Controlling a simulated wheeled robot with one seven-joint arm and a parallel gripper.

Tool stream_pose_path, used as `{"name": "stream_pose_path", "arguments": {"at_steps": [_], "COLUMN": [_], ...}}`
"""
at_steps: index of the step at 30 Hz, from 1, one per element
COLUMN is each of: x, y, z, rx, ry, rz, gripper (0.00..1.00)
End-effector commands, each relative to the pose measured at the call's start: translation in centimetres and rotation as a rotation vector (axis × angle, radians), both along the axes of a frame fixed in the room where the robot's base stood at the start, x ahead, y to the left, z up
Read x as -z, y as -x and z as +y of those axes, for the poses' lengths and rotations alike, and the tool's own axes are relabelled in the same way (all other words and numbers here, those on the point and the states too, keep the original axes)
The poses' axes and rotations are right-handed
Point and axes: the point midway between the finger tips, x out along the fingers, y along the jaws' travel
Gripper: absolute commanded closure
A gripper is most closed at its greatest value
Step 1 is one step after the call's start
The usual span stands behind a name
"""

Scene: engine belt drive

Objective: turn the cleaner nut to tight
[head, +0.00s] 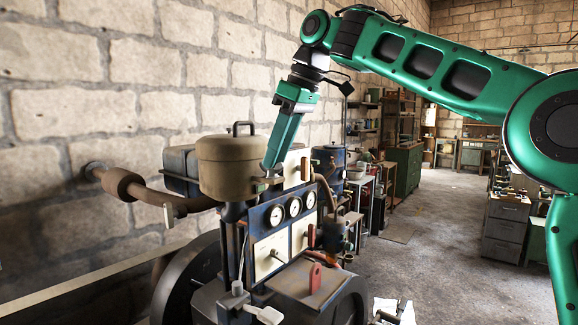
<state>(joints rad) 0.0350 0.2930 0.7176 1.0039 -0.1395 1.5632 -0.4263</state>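A tan drum-shaped canister (231,170), which looks like the cleaner, stands on top of the engine with a dark handle (243,125) on its lid. I cannot pick out the cleaner nut for certain; a small greenish part (259,187) shows at the canister's lower right. My gripper (271,166) points down just right of the canister, its tips close to the engine's top. The fingers overlap in this view, so their opening and anything between them are hidden. I cannot tell whether the tips touch anything.
A panel with several white gauges (276,215) is below my gripper. A rusty pipe (150,195) runs left to the brick wall. A red lever (315,278) and a pale handle (268,314) stick out at the front. Open floor (430,250) lies to the right.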

Motion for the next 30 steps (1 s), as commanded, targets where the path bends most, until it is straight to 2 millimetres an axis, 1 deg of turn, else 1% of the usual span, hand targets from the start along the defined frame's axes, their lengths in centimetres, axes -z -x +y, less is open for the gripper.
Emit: {"name": "stream_pose_path", "arguments": {"at_steps": [3,6,16,17,18,20,21,26,30], "x": [1.2,1.9,2.1,2.1,2.1,2.1,2.1,2.2,2.2], "y": [-0.2,-0.2,-0.3,-0.2,-0.2,-0.2,-0.2,0.1,0.3], "z": [0.5,0.7,0.8,0.8,0.8,0.8,0.8,1.0,1.1], "rx": [0.000,0.000,-0.001,-0.001,-0.001,-0.001,-0.002,-0.009,-0.013], "ry": [0.001,0.001,0.000,0.000,0.000,0.000,0.001,0.003,0.005], "rz": [0.000,0.000,-0.002,-0.002,-0.002,-0.001,0.000,0.002,0.003], "gripper": [0.64,0.64,0.64,0.66,0.76,0.90,1.00,1.00,0.96]}}
